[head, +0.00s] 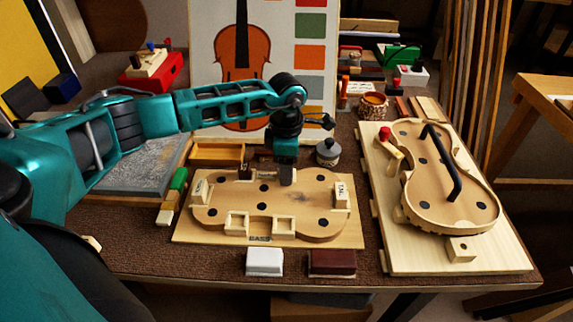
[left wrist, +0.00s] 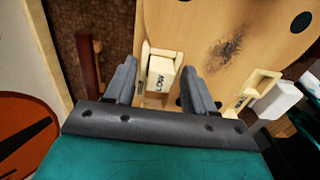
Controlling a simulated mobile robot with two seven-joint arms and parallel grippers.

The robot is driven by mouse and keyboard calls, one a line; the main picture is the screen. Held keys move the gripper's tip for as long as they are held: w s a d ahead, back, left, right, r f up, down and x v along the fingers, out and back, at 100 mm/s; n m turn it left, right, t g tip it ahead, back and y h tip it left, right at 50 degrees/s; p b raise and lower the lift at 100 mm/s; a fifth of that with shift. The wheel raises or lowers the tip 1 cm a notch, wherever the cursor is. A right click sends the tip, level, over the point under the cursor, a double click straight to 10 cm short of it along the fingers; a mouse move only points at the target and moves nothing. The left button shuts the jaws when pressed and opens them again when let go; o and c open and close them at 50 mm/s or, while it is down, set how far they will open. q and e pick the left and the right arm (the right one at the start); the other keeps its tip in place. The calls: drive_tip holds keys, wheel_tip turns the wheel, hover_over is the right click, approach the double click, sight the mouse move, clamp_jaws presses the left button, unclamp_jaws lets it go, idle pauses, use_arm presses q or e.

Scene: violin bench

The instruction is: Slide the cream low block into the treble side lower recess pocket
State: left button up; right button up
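The cream low block (left wrist: 160,80), marked "LOW", shows in the left wrist view between my left gripper's two dark fingers (left wrist: 158,85). Gaps show on both sides of it, so the gripper is open around it. It stands at a small cream-walled pocket (left wrist: 147,52) at the board's edge; how deep it sits I cannot tell. In the head view my left gripper (head: 286,178) is over the far edge of the violin-shaped board (head: 290,207) and hides the block and pocket there. My right gripper is in neither view.
A white block (head: 265,261) and a dark red block (head: 332,262) lie in front. A violin body (head: 465,215) lies at right.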

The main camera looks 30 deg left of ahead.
use_arm(q)
drive_tip(key=shift+o, duration=0.3)
wheel_tip(320, 180, up, 3)
drive_tip(key=shift+w, duration=0.1)
wheel_tip(320, 180, up, 10)
drive_tip(key=shift+p, duration=0.45)
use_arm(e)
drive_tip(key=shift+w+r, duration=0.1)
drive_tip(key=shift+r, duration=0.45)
use_arm(q)
drive_tip(key=shift+f, duration=0.1)
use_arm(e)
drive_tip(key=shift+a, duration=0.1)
